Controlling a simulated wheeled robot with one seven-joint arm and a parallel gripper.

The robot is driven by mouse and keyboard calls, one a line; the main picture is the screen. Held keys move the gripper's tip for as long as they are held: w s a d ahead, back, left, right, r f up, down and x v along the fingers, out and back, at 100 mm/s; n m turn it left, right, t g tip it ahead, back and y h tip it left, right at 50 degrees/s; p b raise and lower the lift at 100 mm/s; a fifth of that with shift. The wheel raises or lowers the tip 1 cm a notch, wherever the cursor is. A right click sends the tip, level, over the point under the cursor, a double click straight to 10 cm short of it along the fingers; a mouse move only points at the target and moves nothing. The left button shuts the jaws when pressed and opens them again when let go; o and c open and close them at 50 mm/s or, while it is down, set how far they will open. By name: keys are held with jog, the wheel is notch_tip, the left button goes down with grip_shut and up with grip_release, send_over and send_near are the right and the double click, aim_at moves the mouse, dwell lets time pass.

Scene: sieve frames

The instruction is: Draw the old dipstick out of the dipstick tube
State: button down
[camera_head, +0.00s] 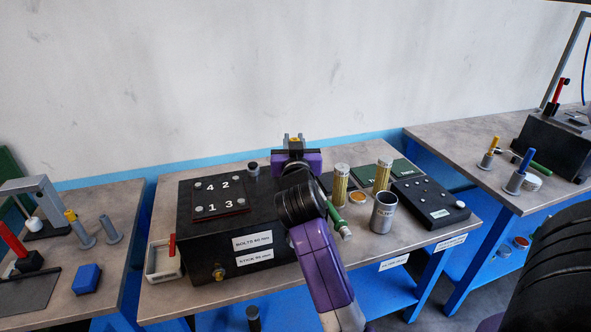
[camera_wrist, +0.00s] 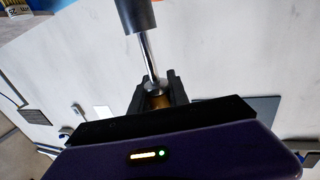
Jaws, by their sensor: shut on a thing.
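My gripper (camera_head: 294,142) is out past the back of the black box (camera_head: 235,225) in the head view, my purple wrist in front of it. In the wrist view my gripper (camera_wrist: 155,92) is shut on the brass-yellow end of a thin shiny rod (camera_wrist: 148,58), which looks like the old dipstick. The rod runs from the jaws to a dark grey cylinder (camera_wrist: 135,14), which looks like the dipstick tube. The rod meets the cylinder's end; how deep it goes inside is hidden. In the head view the tube is hidden or cannot be told apart.
A dark round cap (camera_head: 253,168) stands at the box's back edge. Gold mesh cylinders (camera_head: 341,185), a metal can (camera_head: 384,212) and a black panel (camera_head: 430,203) stand right of my arm. A white bin (camera_head: 163,262) is left of the box. The wall is behind.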

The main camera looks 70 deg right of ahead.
jog(key=shift+r+p, duration=1.5)
jog(key=shift+r, duration=0.5)
